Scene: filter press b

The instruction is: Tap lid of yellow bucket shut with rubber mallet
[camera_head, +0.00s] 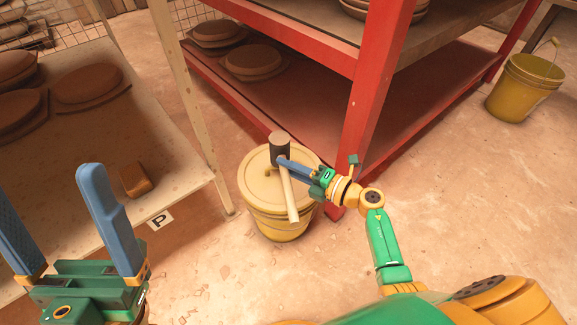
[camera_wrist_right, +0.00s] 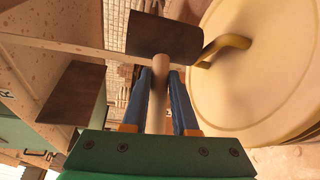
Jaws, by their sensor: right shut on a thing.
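The yellow bucket (camera_head: 279,228) stands on the floor beside the red rack, with its pale yellow lid (camera_head: 262,188) on top. Whether the lid is fully seated I cannot tell. The lid also fills the right side of the right wrist view (camera_wrist_right: 265,75). My right gripper (camera_head: 283,162) is shut on the handle of the rubber mallet (camera_head: 279,142), near its dark head, over the lid. In the right wrist view the dark mallet head (camera_wrist_right: 165,38) is beyond the fingertips; contact with the lid is unclear. My left gripper (camera_head: 60,215) is open and empty at the lower left.
A red rack (camera_head: 353,125) with brown discs rises right behind the bucket. A pale table (camera_head: 95,185) at left holds brown discs and a small brown block (camera_head: 135,179). Another yellow bucket (camera_head: 525,88), open, stands far right.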

